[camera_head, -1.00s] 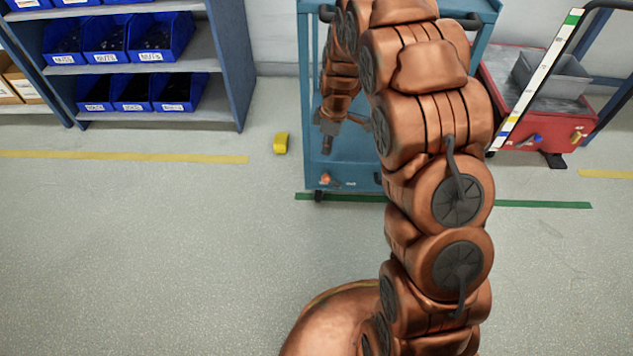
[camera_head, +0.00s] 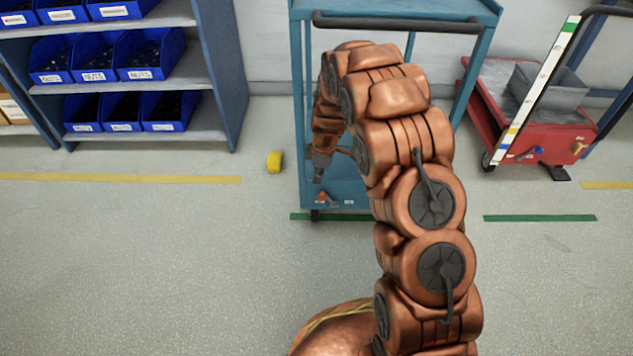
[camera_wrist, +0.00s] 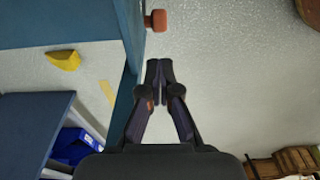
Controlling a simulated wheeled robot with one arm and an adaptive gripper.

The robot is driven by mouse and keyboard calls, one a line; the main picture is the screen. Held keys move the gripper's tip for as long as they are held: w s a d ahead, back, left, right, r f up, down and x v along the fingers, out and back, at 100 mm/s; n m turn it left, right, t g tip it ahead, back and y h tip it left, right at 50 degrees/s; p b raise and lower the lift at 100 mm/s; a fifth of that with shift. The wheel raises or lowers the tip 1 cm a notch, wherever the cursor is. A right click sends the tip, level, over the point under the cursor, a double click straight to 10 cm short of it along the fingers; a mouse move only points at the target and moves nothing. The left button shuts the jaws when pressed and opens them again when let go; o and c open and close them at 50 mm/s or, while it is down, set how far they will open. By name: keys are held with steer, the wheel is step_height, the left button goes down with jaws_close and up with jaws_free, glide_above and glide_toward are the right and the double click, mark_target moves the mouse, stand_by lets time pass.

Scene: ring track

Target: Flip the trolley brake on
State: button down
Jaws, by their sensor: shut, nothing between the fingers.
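The blue trolley (camera_head: 480,12) stands ahead of me, partly hidden by my arm. A small orange-red knob with a short grey lever (camera_head: 322,197) sits at the left of its low front edge. In the wrist view the orange-red knob (camera_wrist: 158,20) sticks out from the blue trolley side (camera_wrist: 128,25). My gripper (camera_head: 320,176) points down just above the knob in the head view. In the wrist view my gripper (camera_wrist: 160,64) has its fingertips together and empty, with a visible gap in the picture between them and the knob.
A yellow wedge (camera_head: 274,162) lies on the floor left of the trolley. A shelf (camera_head: 215,75) with blue bins stands at the left. A red cart (camera_head: 540,140) stands at the right. The floor in front of the trolley is mostly clear.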

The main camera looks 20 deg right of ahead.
step_height(320, 180, down, 8)
steer(key=a+b, duration=0.1)
steer(key=b, duration=0.1)
steer(key=shift+w+f+b, duration=0.15)
steer(key=shift+b, duration=0.25)
steer(key=shift+d, duration=0.1)
